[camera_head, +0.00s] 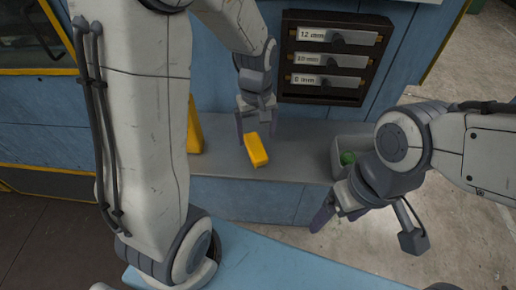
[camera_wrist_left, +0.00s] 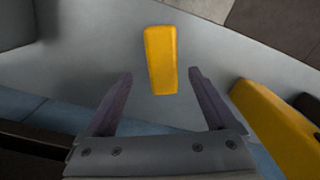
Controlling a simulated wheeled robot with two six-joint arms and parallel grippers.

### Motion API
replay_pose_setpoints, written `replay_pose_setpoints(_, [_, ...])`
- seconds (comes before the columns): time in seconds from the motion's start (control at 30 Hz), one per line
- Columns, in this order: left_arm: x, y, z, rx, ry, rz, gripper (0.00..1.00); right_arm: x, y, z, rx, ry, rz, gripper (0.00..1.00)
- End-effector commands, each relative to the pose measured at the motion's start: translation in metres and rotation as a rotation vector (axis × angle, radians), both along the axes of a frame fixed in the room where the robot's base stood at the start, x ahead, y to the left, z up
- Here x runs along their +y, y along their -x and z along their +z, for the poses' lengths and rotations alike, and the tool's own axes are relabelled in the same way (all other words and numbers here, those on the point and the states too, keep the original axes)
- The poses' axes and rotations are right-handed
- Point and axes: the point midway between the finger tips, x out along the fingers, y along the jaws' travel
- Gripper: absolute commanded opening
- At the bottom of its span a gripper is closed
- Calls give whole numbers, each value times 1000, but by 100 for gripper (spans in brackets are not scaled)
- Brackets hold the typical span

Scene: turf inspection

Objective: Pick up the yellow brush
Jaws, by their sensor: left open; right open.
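The yellow brush (camera_head: 257,152) shows as a plain yellow block lying on the grey ledge. It also shows in the left wrist view (camera_wrist_left: 161,58), ahead of the finger gap and partly reaching in between the tips. The fingers look apart from the brush; the height gap is hard to tell. My right gripper (camera_head: 338,217) is open and empty, low at the right, away from the brush.
A larger yellow object (camera_head: 195,130) stands on the ledge (camera_head: 222,165) to the left, partly hidden by my arm; it shows at right in the wrist view (camera_wrist_left: 272,120). A grey bin (camera_head: 340,143) with something green stands at right. A labelled drawer rack (camera_head: 334,58) hangs behind.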

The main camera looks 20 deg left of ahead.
Motion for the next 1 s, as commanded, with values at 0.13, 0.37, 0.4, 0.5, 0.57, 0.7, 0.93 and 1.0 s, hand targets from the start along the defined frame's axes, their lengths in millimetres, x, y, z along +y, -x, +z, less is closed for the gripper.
replay_pose_setpoints(0.13, [1,5,-18,10,0,0,90,0,0,9,0,0,0,84])
replay_pose_setpoints(0.37, [1,5,-48,5,0,-1,90,0,0,14,0,0,-1,84])
replay_pose_setpoints(0.4, [1,4,-49,3,0,-1,90,0,0,14,0,0,-1,84])
replay_pose_setpoints(0.5, [1,4,-51,1,0,-2,90,0,0,13,0,0,-1,84])
replay_pose_setpoints(0.57, [1,4,-51,1,0,-2,90,0,0,13,0,0,-1,84])
replay_pose_setpoints(0.7, [1,4,-50,1,0,-3,63,0,0,13,0,0,-1,84])
replay_pose_setpoints(0.93, [1,4,-50,1,1,-3,0,0,0,13,0,0,-1,84])
replay_pose_setpoints(1.0, [1,4,-50,1,1,-3,0,0,0,13,0,0,-1,84])
